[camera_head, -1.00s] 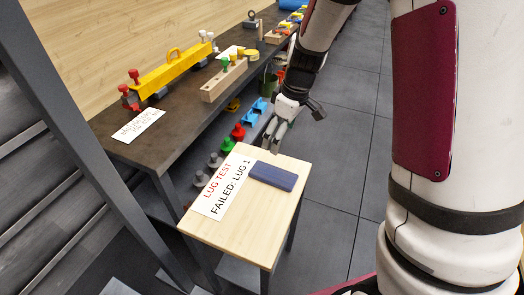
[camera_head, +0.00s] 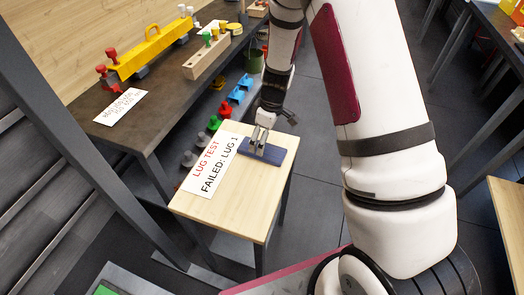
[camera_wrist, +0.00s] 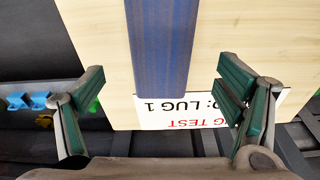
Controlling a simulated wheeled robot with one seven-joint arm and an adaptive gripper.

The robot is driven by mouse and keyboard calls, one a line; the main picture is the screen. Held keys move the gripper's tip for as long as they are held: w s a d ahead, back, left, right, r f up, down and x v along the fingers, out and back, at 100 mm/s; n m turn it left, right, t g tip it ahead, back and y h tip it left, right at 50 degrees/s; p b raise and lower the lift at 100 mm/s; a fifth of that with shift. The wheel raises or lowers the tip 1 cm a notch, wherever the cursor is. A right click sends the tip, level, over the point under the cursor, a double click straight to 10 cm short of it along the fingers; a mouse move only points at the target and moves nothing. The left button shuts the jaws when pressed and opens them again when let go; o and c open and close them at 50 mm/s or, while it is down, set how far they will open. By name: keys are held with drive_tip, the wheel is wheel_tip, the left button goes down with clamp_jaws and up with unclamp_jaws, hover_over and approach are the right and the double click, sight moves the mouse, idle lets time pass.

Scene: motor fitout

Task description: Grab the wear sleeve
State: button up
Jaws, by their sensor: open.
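A flat dark blue strip (camera_head: 274,154), which I take to be the wear sleeve, lies on the small wooden table (camera_head: 245,215). My gripper (camera_head: 258,142) is over the strip, fingers pointing down, and hides part of it. In the wrist view the strip (camera_wrist: 160,45) runs down from the top edge, and its near end lies between the open fingers of my gripper (camera_wrist: 158,88). There is a gap on both sides, and nothing is held. I cannot tell how far the fingertips are above the table.
A white card (camera_head: 212,163) reading "LUG TEST FAILED: LUG 1" lies beside the strip. A dark bench (camera_head: 150,125) behind holds a yellow beam (camera_head: 150,52) and a wooden block with coloured pegs (camera_head: 208,59). Several coloured parts sit below the bench's edge.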

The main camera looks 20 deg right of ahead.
wheel_tip(320, 180, down, 5)
drive_tip(key=shift+w+a+r, duration=0.1)
drive_tip(key=shift+a, duration=0.05)
drive_tip(key=c, duration=1.3)
